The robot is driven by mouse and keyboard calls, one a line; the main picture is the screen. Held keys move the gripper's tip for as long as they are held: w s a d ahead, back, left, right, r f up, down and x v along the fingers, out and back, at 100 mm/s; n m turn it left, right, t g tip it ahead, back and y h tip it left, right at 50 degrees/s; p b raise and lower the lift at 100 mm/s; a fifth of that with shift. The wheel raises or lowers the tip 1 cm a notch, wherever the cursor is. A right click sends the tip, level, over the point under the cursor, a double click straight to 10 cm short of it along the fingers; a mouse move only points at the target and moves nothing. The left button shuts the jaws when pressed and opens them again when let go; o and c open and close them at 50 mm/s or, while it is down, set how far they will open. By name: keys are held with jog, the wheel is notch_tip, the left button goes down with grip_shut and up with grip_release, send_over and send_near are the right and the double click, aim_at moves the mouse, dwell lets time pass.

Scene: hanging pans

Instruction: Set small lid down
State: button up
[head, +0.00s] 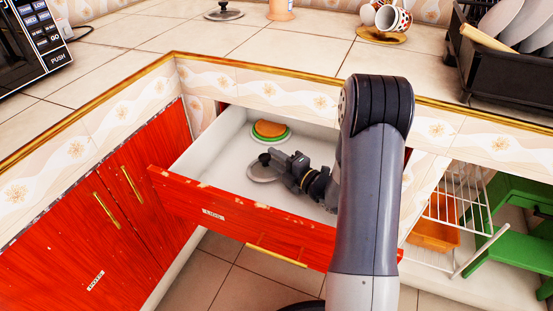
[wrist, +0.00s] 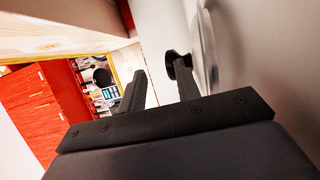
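The small lid (head: 259,173) is a pale disc with a dark knob, low inside the open drawer. In the wrist view the lid (wrist: 206,45) shows edge-on at the upper right, its black knob by the tip of one finger. It looks flat on or very close to the drawer floor; I cannot tell if it touches fully. My gripper (head: 276,161) reaches into the drawer from the right, beside the knob. In the wrist view my gripper (wrist: 162,78) has its two fingers apart, with nothing visibly clamped between them. The knob's contact with the finger is unclear.
The drawer (head: 190,158) has a red front and white walls. A green-rimmed item with an orange top (head: 270,129) lies behind the lid. Another lid (head: 223,12) is on the counter (head: 130,45). A dish rack (head: 490,75) stands at the right.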

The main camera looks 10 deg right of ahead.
jog(key=shift+r+p, duration=0.45)
jog(key=shift+r, duration=0.1)
jog(key=shift+s+d+r, duration=0.1)
jog(key=shift+s+d, duration=0.1)
jog(key=v, duration=0.7)
jog(key=o, duration=1.5)
jog(key=shift+f, duration=0.2)
jog(key=shift+o, duration=0.2)
notch_tip(320, 180, up, 10)
jog(key=p, duration=0.3)
